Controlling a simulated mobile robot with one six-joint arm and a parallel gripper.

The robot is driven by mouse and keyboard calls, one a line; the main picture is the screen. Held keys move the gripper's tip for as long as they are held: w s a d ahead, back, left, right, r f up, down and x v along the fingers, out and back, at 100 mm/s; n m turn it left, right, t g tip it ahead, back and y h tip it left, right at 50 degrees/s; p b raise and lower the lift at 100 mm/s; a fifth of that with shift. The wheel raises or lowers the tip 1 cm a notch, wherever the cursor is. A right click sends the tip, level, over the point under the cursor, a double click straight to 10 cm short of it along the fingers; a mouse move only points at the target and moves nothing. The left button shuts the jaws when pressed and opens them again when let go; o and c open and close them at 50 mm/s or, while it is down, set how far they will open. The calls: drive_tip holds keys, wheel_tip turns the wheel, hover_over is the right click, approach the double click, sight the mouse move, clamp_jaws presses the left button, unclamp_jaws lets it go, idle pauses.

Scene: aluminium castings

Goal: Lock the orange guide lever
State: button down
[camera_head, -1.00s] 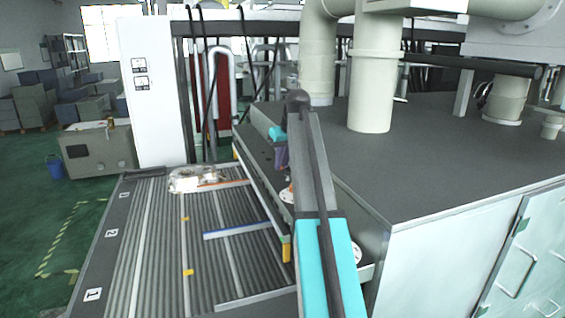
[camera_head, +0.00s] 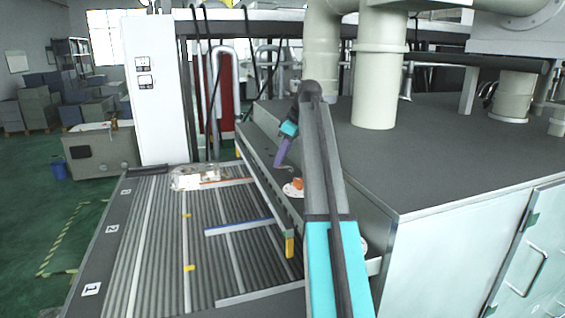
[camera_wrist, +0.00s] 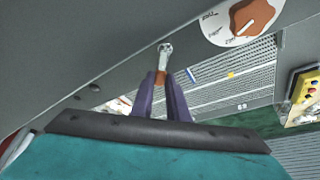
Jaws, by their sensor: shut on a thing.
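The orange guide lever shows in the wrist view as an orange grip (camera_wrist: 160,77) with a silver metal end (camera_wrist: 165,49) on the grey side panel. My gripper (camera_wrist: 162,84) has its two purple fingers closed around the orange grip, which is partly hidden between them. In the head view my gripper (camera_head: 280,163) points down beside the dark side of the machine. The lever cannot be made out there. Whether it sits in a locked position cannot be told.
An orange rotary knob (camera_wrist: 252,16) on a white dial plate (camera_wrist: 218,32) sits on the same panel, right of the lever; it also shows in the head view (camera_head: 298,183). A ribbed conveyor bed (camera_head: 150,240) lies to the left, with a metal casting (camera_head: 190,178) at its far end.

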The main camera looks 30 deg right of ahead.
drive_tip(key=shift+s+a+n+y+b, duration=0.15)
drive_tip(key=shift+n+y+b, duration=0.2)
drive_tip(key=shift+n, duration=0.55)
drive_tip(key=shift+s+a+r+n+g+y+p, duration=0.1)
drive_tip(key=shift+s+a+n+g+y+p, duration=0.15)
drive_tip(key=shift+n, duration=0.3)
drive_tip(key=shift+s+r+n+g+p, duration=0.15)
drive_tip(key=shift+n+g, duration=0.2)
drive_tip(key=shift+n, duration=0.2)
drive_tip(key=shift+s+a+n+g+p, duration=0.2)
drive_tip(key=shift+n+g+p, duration=0.1)
drive_tip(key=shift+n+p, duration=0.8)
drive_tip(key=shift+f+p, duration=0.1)
drive_tip(key=shift+p, duration=0.45)
drive_tip(key=shift+s+f+n, duration=0.15)
drive_tip(key=shift+n, duration=0.15)
drive_tip(key=c, duration=1.7)
unclamp_jaws()
drive_tip(key=shift+f+m+b, duration=0.15)
drive_tip(key=shift+m+b, duration=0.25)
drive_tip(key=shift+b, duration=0.35)
